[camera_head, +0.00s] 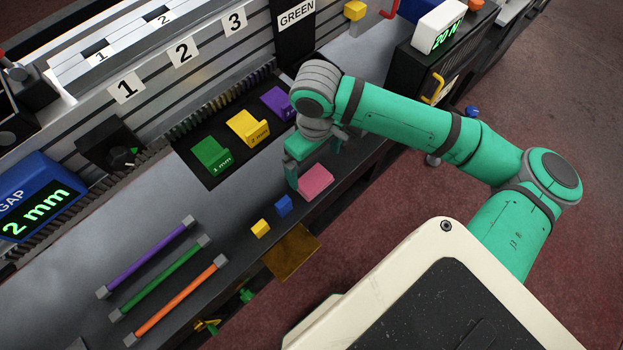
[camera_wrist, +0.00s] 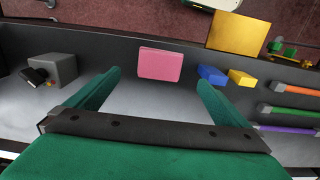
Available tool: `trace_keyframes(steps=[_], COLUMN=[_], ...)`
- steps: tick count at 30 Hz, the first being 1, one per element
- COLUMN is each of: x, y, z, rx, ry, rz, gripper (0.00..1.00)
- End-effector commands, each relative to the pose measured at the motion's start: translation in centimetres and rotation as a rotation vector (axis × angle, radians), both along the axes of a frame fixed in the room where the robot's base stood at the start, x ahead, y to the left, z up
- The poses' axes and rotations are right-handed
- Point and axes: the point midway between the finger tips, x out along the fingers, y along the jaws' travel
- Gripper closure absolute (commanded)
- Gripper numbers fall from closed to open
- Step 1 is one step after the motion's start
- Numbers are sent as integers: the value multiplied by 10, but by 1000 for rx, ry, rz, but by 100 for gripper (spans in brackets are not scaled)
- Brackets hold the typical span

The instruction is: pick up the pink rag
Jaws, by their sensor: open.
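The pink rag (camera_head: 315,181) lies flat on the grey table near its front edge, looking like a folded pink block. It also shows in the wrist view (camera_wrist: 160,64), upper middle, beyond the fingertips and between their lines. My gripper (camera_head: 313,160) is above the table just behind the rag. In the wrist view my gripper (camera_wrist: 158,82) has its two green fingers spread wide, with nothing between them. The fingers do not appear to touch the rag. The rag is fully visible in the wrist view.
A blue cube (camera_head: 284,205) and a yellow cube (camera_head: 260,228) sit left of the rag along the front edge. Coloured rods lie at the left.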

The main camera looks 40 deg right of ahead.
Motion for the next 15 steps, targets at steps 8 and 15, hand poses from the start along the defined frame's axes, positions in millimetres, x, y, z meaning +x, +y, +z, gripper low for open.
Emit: trace_keyframes(steps=[8,15], x=[0,0], y=[0,1], z=[-34,-55], rx=[1,1], ry=[-1,0], rz=[-1,-2], gripper=[0,0])
